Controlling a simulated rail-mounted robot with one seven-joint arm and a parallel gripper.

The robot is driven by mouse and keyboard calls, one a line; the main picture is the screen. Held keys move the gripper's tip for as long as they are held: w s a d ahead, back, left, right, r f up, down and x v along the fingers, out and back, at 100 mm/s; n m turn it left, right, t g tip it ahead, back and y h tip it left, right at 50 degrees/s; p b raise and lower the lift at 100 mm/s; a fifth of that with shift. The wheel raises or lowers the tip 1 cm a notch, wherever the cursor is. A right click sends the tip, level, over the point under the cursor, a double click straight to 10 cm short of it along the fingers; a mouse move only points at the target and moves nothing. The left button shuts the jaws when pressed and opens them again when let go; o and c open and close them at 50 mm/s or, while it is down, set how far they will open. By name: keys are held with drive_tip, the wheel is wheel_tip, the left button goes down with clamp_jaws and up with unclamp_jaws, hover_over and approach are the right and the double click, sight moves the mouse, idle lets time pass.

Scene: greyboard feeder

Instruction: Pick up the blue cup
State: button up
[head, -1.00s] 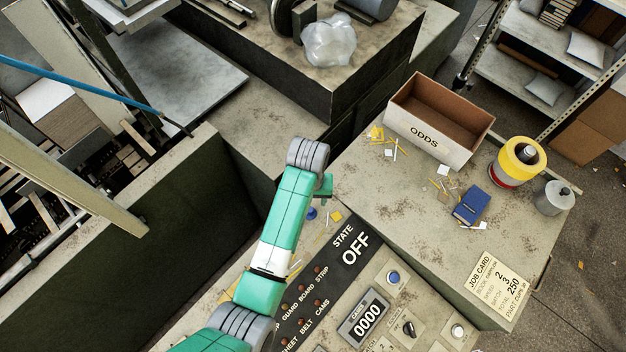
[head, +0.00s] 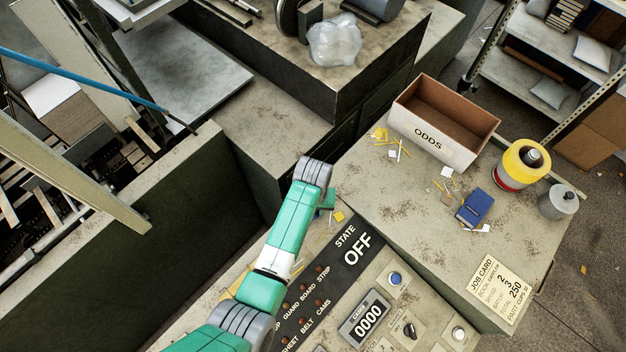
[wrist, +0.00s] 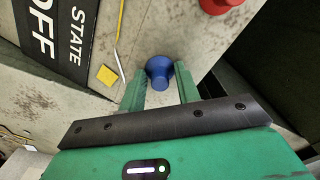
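The blue cup (wrist: 159,68) shows in the wrist view as a small round blue shape at the ends of my gripper's fingers. My gripper (wrist: 160,80) has its two green fingers apart, one on each side of the cup. I see no clear contact between fingers and cup, and its lower part is hard to make out. In the head view my gripper (head: 326,203) is over the console's back edge, beside the STATE OFF panel (head: 347,248). The cup is mostly hidden there behind my gripper and arm.
A yellow square tag (wrist: 107,76) and a pale stick lie near the cup. A red round thing (wrist: 218,4) is at the wrist view's top. The ODDS box (head: 436,135), blue book (head: 474,208) and yellow-red roll (head: 520,165) stand farther right. Dark gaps lie past the edge.

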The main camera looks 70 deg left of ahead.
drive_tip(key=shift+c, duration=1.4)
drive_tip(key=shift+r, duration=0.6)
wheel_tip(320, 180, up, 2)
drive_tip(key=shift+r, duration=0.2)
drive_tip(key=s+d, duration=0.3)
drive_tip(key=s, duration=0.1)
drive_tip(key=s+d+r, duration=0.1)
drive_tip(key=s+d, duration=0.2)
drive_tip(key=d, duration=0.1)
drive_tip(key=s+d, duration=0.4)
drive_tip(key=shift+s+r, duration=0.2)
drive_tip(key=shift+s, duration=0.1)
